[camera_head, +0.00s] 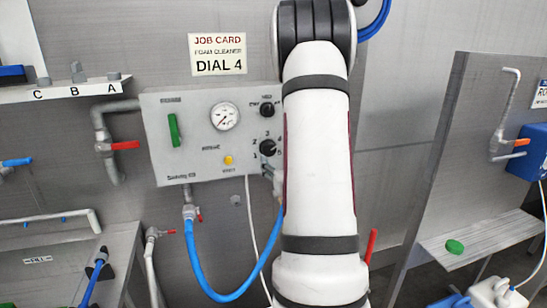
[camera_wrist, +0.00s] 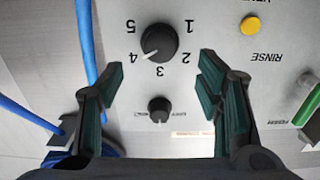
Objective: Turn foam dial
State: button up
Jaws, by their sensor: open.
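The foam dial (camera_wrist: 160,43) is a round black knob on the grey panel, ringed by the numbers 1 to 5. The wrist view shows it upside down, with its white pointer mark toward the 4. In the head view the dial (camera_head: 267,147) sits at the panel's right side, beside my arm. My gripper (camera_wrist: 160,64) is open and empty. Its green-padded fingertips lie on either side of the dial in the wrist view, with visible gaps to it. How far they are from the panel is unclear. My arm hides the gripper in the head view.
The job card (camera_head: 218,54) above the panel (camera_head: 203,105) reads DIAL 4. A smaller black knob (camera_wrist: 160,110), a yellow rinse button (camera_head: 228,160), a gauge (camera_head: 225,116) and a green handle (camera_head: 174,130) are on the panel. A blue hose (camera_head: 227,298) hangs below.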

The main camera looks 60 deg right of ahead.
jog(key=shift+v, duration=1.55)
jog(key=w+a+r+n+g+y, duration=0.1)
jog(key=w+a+r+y, duration=0.2)
jog(key=a, duration=0.4)
jog(key=w+a+r+n+g+y, duration=0.1)
jog(key=w+a+r+n+y, duration=0.15)
jog(key=w+a, duration=0.35)
jog(key=s+a+r+n+g+y, duration=0.1)
jog(key=s+a+r+g+y, duration=0.15)
jog(key=a, duration=1.25)
jog(key=s+a+r+n+g+y, duration=0.1)
jog(key=s+a+n+g+y, duration=0.2)
jog(key=s+a, duration=1.1)
jog(key=shift+s+a+g+y, duration=0.3)
jog(key=shift+s+a+g, duration=0.05)
jog(key=shift+s, duration=0.4)
jog(key=shift+r+n, duration=0.1)
jog(key=shift+n, duration=0.15)
jog(key=shift+c, duration=0.5)
